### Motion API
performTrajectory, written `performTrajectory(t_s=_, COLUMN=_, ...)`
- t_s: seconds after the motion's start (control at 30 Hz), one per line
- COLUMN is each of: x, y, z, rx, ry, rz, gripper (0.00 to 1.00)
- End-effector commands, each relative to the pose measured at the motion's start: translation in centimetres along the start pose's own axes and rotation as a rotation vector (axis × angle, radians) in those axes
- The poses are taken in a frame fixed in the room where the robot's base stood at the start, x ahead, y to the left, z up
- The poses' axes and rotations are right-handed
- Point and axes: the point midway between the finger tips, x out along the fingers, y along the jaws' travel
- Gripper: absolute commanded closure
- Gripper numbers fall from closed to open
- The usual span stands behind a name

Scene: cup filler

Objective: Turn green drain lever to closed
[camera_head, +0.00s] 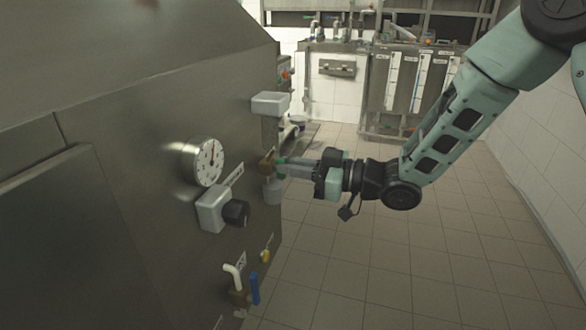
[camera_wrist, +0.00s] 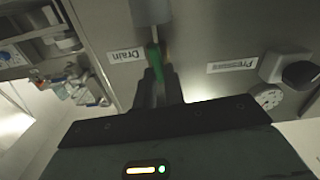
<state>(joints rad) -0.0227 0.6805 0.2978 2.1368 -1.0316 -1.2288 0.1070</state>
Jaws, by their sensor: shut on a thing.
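The green drain lever (camera_wrist: 154,58) is in the wrist view, below a grey cylindrical part and beside a label reading "Drain" (camera_wrist: 126,55). My gripper (camera_wrist: 157,84) is shut on the lever, with its dark fingers on either side of it.
A grey box (camera_head: 270,103) juts out above my gripper. The tiled floor (camera_head: 400,270) is clear.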

Motion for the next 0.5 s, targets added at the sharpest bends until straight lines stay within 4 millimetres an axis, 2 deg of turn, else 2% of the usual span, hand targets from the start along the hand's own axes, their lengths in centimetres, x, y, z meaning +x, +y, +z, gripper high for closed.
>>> performTrajectory(t_s=0.5, x=-0.03, y=-0.59, z=0.70, rx=-0.444, ry=0.000, rz=0.000, gripper=1.00)
